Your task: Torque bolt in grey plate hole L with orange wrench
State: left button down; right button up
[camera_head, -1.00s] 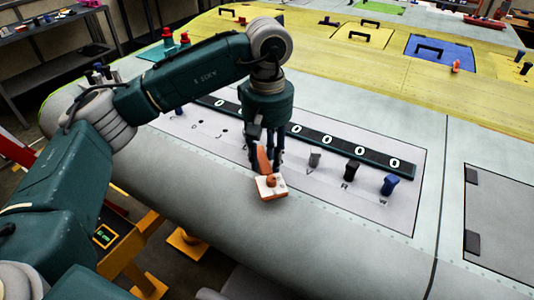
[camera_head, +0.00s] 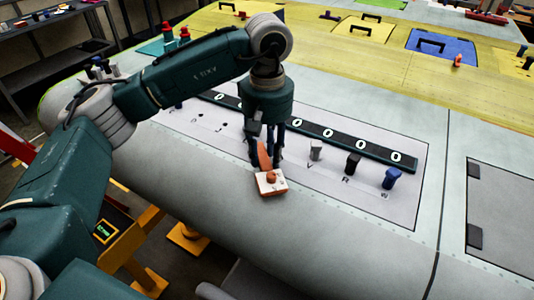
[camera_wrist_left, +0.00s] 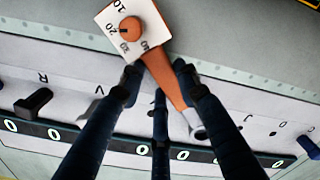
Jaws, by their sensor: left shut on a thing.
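The orange wrench (camera_head: 271,184) has a white block with an orange dial and numbers at one end. My left gripper (camera_head: 266,158) points down and is shut on its orange shaft, above the grey plate (camera_head: 330,192). In the left wrist view the wrench (camera_wrist_left: 128,30) lies slanted, its shaft between my fingers (camera_wrist_left: 160,85). Bolts stand in the plate: grey (camera_head: 316,150), black (camera_head: 352,164) and blue (camera_head: 391,178). Letters V, R, J and D are readable in the wrist view; I cannot make out L, and my gripper hides part of the plate. My right gripper is not in view.
A dark strip of displays reading 0 (camera_head: 327,132) runs along the plate's far side. Beyond lie yellow panels and a blue panel (camera_head: 440,50) with handles. A grey hatch (camera_head: 505,215) lies at right. The wing surface in front of the plate is clear.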

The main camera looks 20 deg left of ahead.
pick_arm(q)
jog(key=shift+f, duration=0.1)
jog(key=shift+f+b, duration=0.65)
jog(key=shift+b, duration=0.15)
jog(key=shift+s+a+m+b, duration=0.35)
jog(key=shift+a+m+b, duration=0.05)
jog(key=shift+a+m, duration=0.1)
jog(key=shift+s, duration=0.1)
jog(key=shift+a, duration=0.1)
jog(key=shift+r, duration=0.15)
